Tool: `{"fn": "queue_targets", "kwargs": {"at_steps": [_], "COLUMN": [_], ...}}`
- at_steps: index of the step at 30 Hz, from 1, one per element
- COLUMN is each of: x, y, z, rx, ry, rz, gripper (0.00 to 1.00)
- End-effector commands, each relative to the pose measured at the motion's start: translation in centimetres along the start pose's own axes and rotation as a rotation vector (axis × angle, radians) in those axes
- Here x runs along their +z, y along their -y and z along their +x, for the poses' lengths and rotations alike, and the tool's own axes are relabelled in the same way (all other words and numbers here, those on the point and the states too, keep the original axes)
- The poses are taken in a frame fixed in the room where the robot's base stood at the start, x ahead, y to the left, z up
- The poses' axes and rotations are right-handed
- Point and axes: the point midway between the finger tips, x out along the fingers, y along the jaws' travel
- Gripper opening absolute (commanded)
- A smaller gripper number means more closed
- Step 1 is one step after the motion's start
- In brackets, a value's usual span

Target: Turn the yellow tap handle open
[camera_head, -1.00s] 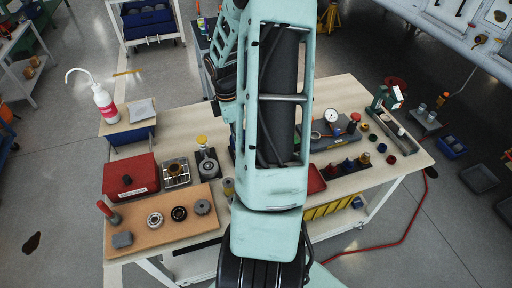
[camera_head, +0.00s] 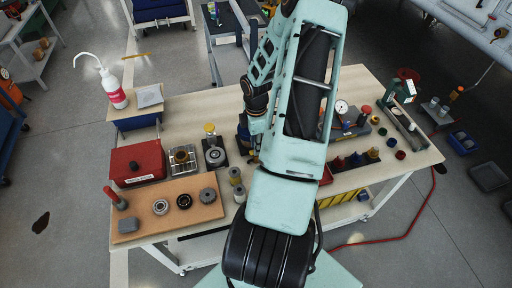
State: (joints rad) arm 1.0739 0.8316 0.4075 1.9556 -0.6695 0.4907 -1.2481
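A yellow knob-like part (camera_head: 209,128), which looks like the tap handle, stands on a dark fixture (camera_head: 215,157) with a round metal face on the workbench (camera_head: 345,85). It is small, and how far it is turned cannot be told. My arm crosses the middle of the view, its forearm hanging down over the bench. My gripper (camera_head: 244,138) appears as a dark shape below the wrist, just right of the yellow part and apart from it in the picture. Its fingers are too small and partly hidden to tell open from shut.
A red box (camera_head: 137,163) and a metal fixture (camera_head: 182,158) stand left of the tap. A brown board (camera_head: 135,206) with several bearings lies in front. A white bottle (camera_head: 112,88) stands at the back left.

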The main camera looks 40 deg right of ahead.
Motion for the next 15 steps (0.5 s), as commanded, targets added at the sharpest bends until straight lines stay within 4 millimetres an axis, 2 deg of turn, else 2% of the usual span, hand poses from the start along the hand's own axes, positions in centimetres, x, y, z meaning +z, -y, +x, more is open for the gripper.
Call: {"fn": "queue_targets", "kwargs": {"at_steps": [4, 13, 15], "x": [-0.03, 0.0, 0.0], "y": [0.02, 0.0, 0.0], "z": [1.07, 1.27, 1.26], "rx": [-0.001, 0.0, 0.0], "ry": [0.0, 0.001, 0.001], "rz": [-0.002, -0.001, -0.001], "gripper": [0.19, 0.19, 0.12]}}
